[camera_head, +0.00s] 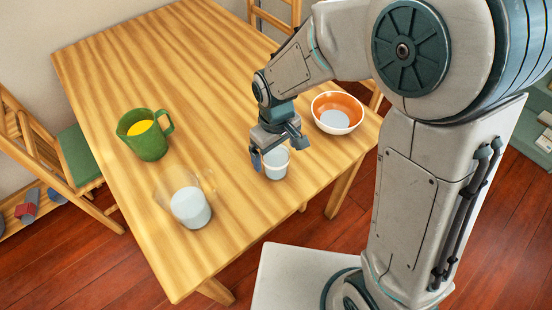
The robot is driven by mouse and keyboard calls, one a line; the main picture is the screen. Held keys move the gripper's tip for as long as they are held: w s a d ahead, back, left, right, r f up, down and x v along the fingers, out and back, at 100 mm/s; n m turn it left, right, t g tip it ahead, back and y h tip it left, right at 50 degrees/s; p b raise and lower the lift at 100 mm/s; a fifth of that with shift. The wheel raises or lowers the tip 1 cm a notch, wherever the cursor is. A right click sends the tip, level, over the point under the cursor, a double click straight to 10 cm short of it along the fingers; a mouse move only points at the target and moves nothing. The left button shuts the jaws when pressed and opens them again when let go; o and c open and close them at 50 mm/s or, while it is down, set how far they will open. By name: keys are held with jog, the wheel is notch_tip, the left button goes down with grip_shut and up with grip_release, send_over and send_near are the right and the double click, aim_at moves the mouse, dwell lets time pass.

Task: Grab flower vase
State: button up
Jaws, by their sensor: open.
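No flowers show, and I cannot tell for certain which vessel is the flower vase. A clear flared glass vessel with a pale lower part (190,207) stands upright near the table's front edge. A small whitish cup (275,170) stands to its right, directly below my gripper (276,152). My gripper is open and points down, with one finger on the left of the cup and the other at its upper right. The gripper hides part of the cup's rim. I cannot tell whether the fingers touch it.
A green mug (145,137) with yellow contents stands left of the cup on the wooden table (150,60). An orange-lined white bowl (337,113) stands close to the gripper's right. The table's far part is clear. Chairs (72,158) stand at the left and back.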

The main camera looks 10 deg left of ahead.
jog(key=shift+f, duration=0.9)
jog(key=c, duration=1.2)
jog(key=shift+r, duration=0.1)
jog(key=shift+c, duration=1)
jog(key=shift+r, duration=0.1)
